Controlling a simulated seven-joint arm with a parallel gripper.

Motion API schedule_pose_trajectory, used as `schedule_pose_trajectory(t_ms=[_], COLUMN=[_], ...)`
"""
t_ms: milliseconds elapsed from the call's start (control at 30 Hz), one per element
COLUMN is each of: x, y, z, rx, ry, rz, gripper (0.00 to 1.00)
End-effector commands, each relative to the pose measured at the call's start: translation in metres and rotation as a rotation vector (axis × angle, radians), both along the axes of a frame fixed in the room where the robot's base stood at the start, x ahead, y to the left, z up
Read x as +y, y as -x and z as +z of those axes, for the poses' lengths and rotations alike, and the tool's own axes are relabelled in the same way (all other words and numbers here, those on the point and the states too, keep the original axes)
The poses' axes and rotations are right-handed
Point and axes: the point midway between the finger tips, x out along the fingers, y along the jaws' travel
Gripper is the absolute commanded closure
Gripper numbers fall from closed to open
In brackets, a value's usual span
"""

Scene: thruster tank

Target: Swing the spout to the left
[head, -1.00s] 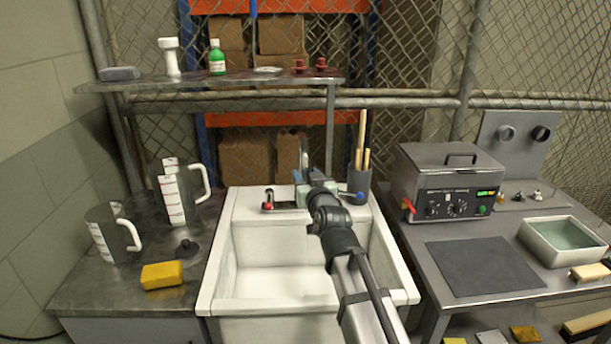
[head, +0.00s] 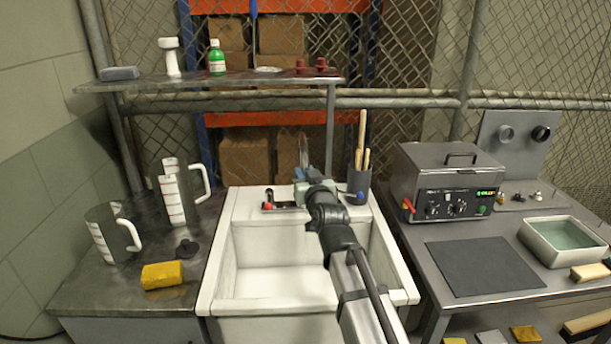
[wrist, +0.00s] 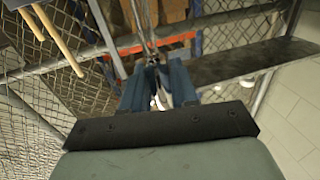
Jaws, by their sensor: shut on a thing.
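The spout (head: 303,148) is a thin, upright-looking grey piece above the back of the white sink (head: 228,270). In the wrist view the spout (wrist: 146,35) runs up from between the blue fingers. My gripper (head: 304,178) is over the sink's back ledge, shut on the spout; its jaws also show in the wrist view (wrist: 155,72). The tap body (head: 286,206) sits on the ledge, with a red knob (head: 267,206) at left and a blue knob (head: 361,197) at right. My wrist hides the middle of the tap and the spout's base.
A grey pot of wooden sticks (head: 359,183) stands close right of my gripper. A shelf (head: 220,84) with bottles crosses behind, its post (head: 330,130) near the gripper. Measuring jugs (head: 178,192) and a yellow sponge (head: 162,275) are on the left counter. The basin looks empty.

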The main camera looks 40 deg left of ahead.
Motion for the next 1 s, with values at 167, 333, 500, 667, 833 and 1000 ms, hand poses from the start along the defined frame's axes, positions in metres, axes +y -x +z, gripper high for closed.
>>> schedule_pose_trajectory(t_ms=[167, 333, 500, 667, 833, 1000], x=[0.000, 0.001, 0.007, 0.020, 0.039, 0.061], y=[0.000, 0.001, 0.007, 0.017, 0.030, 0.041], z=[0.000, 0.000, 0.000, 0.000, 0.000, 0.000], rx=[0.000, 0.000, -0.001, -0.002, -0.003, -0.003], ry=[0.000, 0.000, 0.001, 0.001, 0.002, 0.002], rz=[0.000, 0.000, 0.002, 0.002, 0.003, 0.003], gripper=[1.00, 1.00, 1.00, 1.00, 1.00, 1.00])
